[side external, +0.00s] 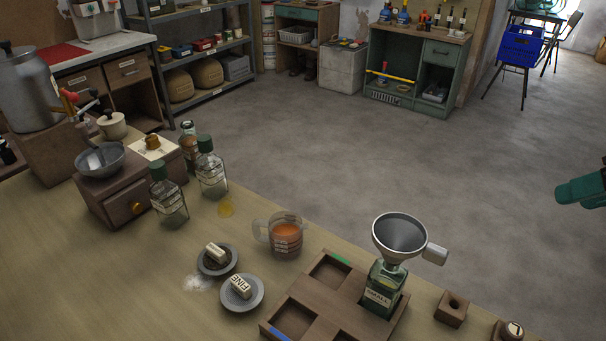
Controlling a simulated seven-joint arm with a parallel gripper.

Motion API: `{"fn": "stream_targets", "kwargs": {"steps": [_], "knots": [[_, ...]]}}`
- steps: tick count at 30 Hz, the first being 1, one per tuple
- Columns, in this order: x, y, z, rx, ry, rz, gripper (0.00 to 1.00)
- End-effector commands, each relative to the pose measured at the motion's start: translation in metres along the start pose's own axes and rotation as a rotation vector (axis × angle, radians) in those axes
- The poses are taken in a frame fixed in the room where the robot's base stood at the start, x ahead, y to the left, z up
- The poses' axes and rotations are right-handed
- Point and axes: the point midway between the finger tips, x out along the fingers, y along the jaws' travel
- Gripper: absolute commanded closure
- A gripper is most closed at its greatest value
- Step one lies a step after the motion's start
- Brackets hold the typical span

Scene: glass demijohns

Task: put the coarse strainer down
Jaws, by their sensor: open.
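Two small pale blocks lie on grey saucers left of the middle. The nearer block (241,287) reads "FINE" and sits on the nearer saucer (258,301). The farther block (215,252) rests on the farther saucer (231,265); its label is too small to read, so I cannot tell whether it is the coarse strainer. A metal funnel (400,236) with a side handle (435,254) stands in the neck of a green glass bottle labelled "SMALL" (380,297). My gripper is not in view; only a teal part of my arm shows at the right edge.
The bottle stands in a wooden tray (333,301) with empty compartments. A measuring jug (286,236) of orange liquid is behind the saucers. Two green-capped bottles (170,200) (211,172) stand farther left, beside a drawer box (134,199). A wooden block (451,308) is right of the tray.

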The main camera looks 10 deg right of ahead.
Motion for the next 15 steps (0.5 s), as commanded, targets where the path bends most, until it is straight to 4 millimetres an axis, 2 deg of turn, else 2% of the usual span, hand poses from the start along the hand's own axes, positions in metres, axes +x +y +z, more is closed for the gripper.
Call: {"fn": "stream_targets", "kwargs": {"steps": [1, 3, 6, 10, 15], "knots": [[-0.008, 0.013, 0.015, 0.051, 0.007, -0.008, 0.56], [-0.013, 0.023, 0.031, 0.104, 0.007, -0.021, 0.56], [-0.016, 0.031, 0.047, 0.155, 0.006, -0.038, 0.56], [-0.017, 0.035, 0.055, 0.177, 0.005, -0.047, 0.56], [-0.016, 0.035, 0.055, 0.177, 0.004, -0.047, 0.56]]}}
